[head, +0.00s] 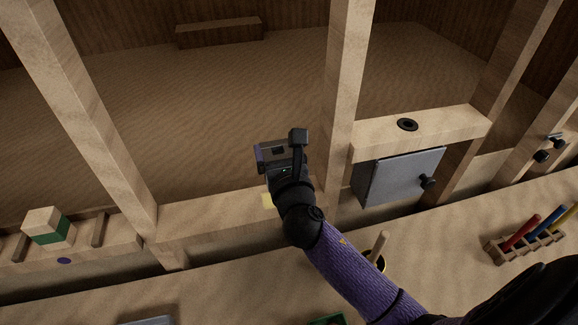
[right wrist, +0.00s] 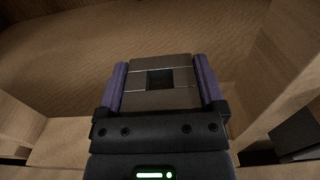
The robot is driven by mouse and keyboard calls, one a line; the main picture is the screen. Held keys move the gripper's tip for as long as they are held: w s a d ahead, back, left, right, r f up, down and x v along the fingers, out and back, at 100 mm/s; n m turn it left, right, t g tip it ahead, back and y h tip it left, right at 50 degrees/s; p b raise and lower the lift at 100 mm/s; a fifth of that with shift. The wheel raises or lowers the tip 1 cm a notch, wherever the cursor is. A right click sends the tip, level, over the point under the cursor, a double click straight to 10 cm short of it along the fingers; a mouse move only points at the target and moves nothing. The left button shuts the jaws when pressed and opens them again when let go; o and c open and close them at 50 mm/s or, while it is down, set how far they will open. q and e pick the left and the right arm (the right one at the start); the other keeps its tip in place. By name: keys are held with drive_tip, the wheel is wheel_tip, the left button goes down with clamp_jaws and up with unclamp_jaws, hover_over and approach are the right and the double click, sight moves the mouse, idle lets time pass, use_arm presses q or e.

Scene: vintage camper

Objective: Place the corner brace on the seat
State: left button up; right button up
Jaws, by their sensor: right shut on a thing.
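My right gripper (head: 272,155) reaches out over the wooden sill, beyond the near counter. Its purple fingers, seen in the right wrist view (right wrist: 160,85), are shut on a grey-brown blocky piece with a dark square hole, which I take to be the corner brace (right wrist: 160,100). The brace shows only in part between the fingers in the head view. It is held up in the air, above the sandy-coloured surface behind the frame. I cannot tell for sure which surface is the seat; a low wooden bench (head: 220,33) stands at the far back. My left gripper is not in view.
Upright wooden posts (head: 345,90) stand left and right of my arm. A grey-doored cabinet (head: 400,177) is at right. A white-and-green block (head: 47,229) sits on the left ledge. A rack with colored handles (head: 522,245) stands on the near counter.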

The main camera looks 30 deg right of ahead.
drive_tip(key=f+b, duration=0.2)
drive_tip(key=f, duration=0.2)
drive_tip(key=f+b, duration=0.3)
drive_tip(key=f, duration=0.2)
drive_tip(key=shift+s+a+f, duration=0.15)
drive_tip(key=shift+a, duration=0.05)
drive_tip(key=shift+r, duration=0.2)
drive_tip(key=shift+f, duration=0.15)
drive_tip(key=o, duration=1.2)
drive_tip(key=shift+r, duration=0.25)
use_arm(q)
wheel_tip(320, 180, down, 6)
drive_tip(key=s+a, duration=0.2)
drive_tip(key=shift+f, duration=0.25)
use_arm(e)
drive_tip(key=v, duration=1.2)
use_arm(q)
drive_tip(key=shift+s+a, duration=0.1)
